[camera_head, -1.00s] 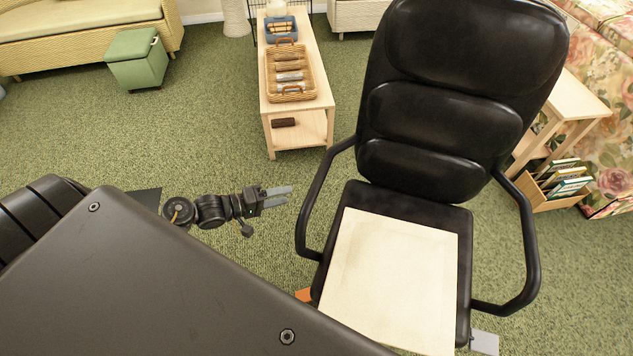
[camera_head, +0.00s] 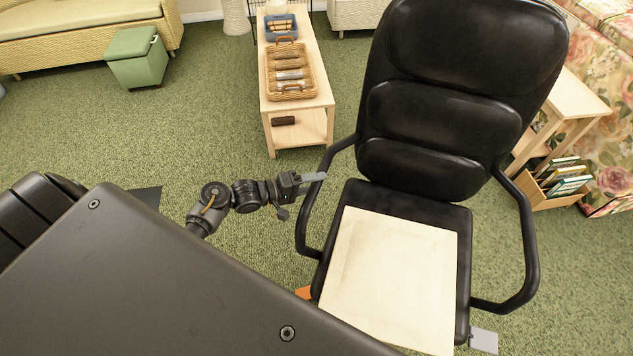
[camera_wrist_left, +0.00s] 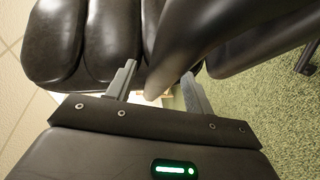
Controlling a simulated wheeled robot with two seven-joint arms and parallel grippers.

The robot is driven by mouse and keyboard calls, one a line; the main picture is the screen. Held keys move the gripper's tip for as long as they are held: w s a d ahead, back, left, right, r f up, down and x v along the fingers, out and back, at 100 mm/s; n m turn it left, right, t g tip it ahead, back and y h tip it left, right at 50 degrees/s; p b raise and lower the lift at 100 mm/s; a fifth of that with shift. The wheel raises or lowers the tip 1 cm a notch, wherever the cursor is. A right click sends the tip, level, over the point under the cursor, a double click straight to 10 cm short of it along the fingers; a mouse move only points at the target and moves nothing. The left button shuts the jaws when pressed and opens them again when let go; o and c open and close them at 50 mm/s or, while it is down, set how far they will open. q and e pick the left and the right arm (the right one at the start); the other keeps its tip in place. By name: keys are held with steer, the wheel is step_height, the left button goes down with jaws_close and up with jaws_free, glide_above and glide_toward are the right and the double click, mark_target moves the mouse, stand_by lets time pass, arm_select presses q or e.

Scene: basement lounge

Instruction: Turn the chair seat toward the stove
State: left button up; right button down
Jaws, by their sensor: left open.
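The black padded chair (camera_head: 445,120) stands right of centre in the head view. Its backrest is away from me and its seat front faces me. A cream board or pad (camera_head: 395,265) covers most of the seat. My left gripper (camera_head: 314,178) is open at the chair's left armrest (camera_head: 305,225). In the left wrist view, the dark armrest (camera_wrist_left: 180,65) runs between the two spread fingers of the gripper (camera_wrist_left: 160,88); I cannot tell whether they touch it. The chair's padding (camera_wrist_left: 60,45) fills the upper left there. No stove shows, and my right gripper is out of view.
A low wooden table (camera_head: 300,125) with a wicker basket (camera_head: 290,72) stands behind and left of the chair. A side table (camera_head: 575,105) and book box (camera_head: 562,185) stand to its right.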

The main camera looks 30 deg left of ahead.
arm_select(q)
steer(key=shift+w+d+f, duration=0.1)
steer(key=shift+w+d, duration=0.15)
steer(key=shift+c, duration=0.2)
jaws_close()
steer(key=shift+w, duration=0.15)
